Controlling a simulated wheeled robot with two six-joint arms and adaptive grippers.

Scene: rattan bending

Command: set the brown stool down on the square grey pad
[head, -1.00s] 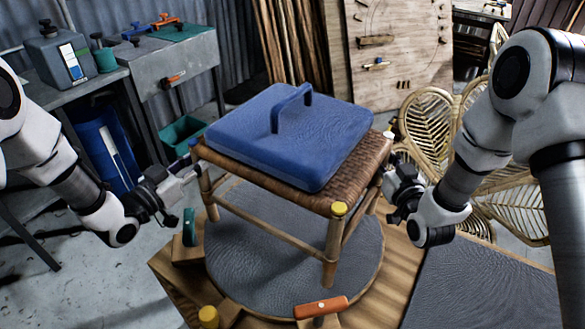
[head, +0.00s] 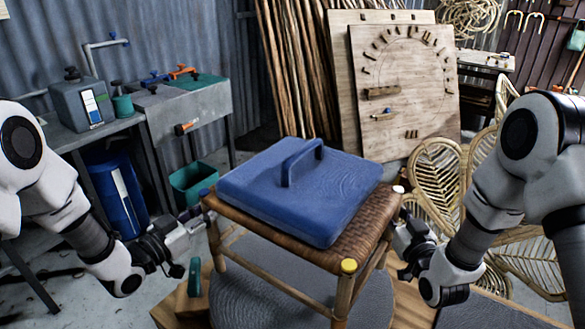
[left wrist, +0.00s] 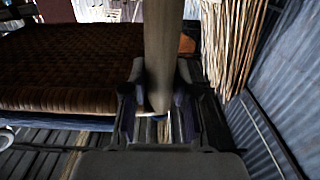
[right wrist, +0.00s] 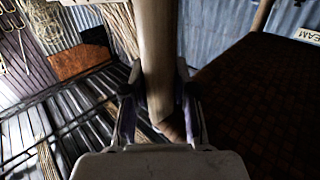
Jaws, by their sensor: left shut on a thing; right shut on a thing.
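The brown woven stool (head: 361,238) shows in the head view over the round grey disc (head: 255,295), upright. Its lower legs run out of the frame, so I cannot tell whether its feet touch the disc. My left gripper (head: 198,219) is shut on its left leg (left wrist: 162,50), below the blue cap. My right gripper (head: 403,232) is shut on its right leg (right wrist: 157,50), below the white cap. Both wrist views show a leg between the fingers. The square grey pad (head: 490,318) lies at the lower right, mostly cut off by the frame.
A blue cushion with a handle (head: 300,195) lies on the stool seat. Rattan leaf-shaped panels (head: 435,180) stand close behind my right arm. A green-handled tool (head: 195,277) stands by the disc's left edge. A grey workbench (head: 185,115) stands at the back left.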

